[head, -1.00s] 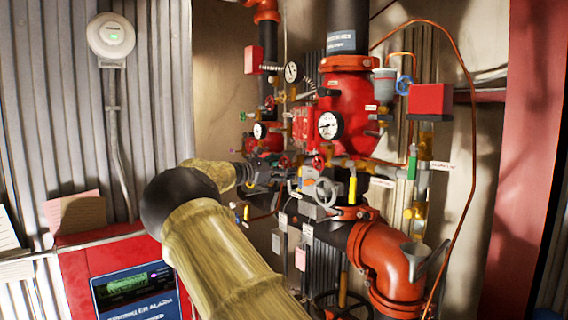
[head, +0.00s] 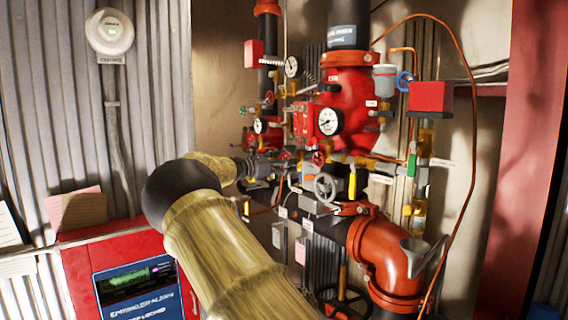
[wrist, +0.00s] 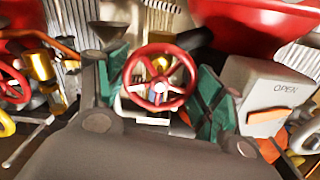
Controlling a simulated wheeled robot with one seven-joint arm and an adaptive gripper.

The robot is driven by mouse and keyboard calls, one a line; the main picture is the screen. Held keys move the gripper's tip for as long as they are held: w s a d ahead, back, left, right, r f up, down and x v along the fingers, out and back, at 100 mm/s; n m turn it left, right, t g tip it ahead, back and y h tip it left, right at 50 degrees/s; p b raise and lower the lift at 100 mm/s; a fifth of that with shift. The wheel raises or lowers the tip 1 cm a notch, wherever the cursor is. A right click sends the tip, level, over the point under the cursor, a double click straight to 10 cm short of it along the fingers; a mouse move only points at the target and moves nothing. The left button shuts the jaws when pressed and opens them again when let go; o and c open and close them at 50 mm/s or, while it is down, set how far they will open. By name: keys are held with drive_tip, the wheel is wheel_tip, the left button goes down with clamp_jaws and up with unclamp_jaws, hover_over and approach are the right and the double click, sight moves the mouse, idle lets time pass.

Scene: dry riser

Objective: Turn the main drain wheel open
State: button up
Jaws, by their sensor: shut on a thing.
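A red spoked handwheel (wrist: 160,84) stands in the middle of the wrist view, with its face toward the camera. My gripper (wrist: 163,88) has its green-padded fingers on the left and right of this wheel and is shut on it. No label naming the wheel can be read. In the head view my gripper (head: 272,172) is at the pipework left of centre, small and partly hidden among the valves. Small red handwheels (head: 318,158) show close by there. A grey handwheel (head: 325,187) is just right of and below my gripper.
A red valve body with a gauge (head: 330,121) rises behind. An orange pipe elbow (head: 385,250) is lower right. A red alarm panel (head: 75,262) stands left.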

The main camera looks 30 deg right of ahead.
drive_tip(key=o, duration=1)
drive_tip(key=shift+f, duration=0.15)
drive_tip(key=shift+a, duration=0.15)
drive_tip(key=a, duration=0.7)
drive_tip(key=s+a, duration=0.1)
drive_tip(key=a, duration=0.3)
drive_tip(key=shift+a, duration=0.35)
drive_tip(key=shift+w, duration=0.1)
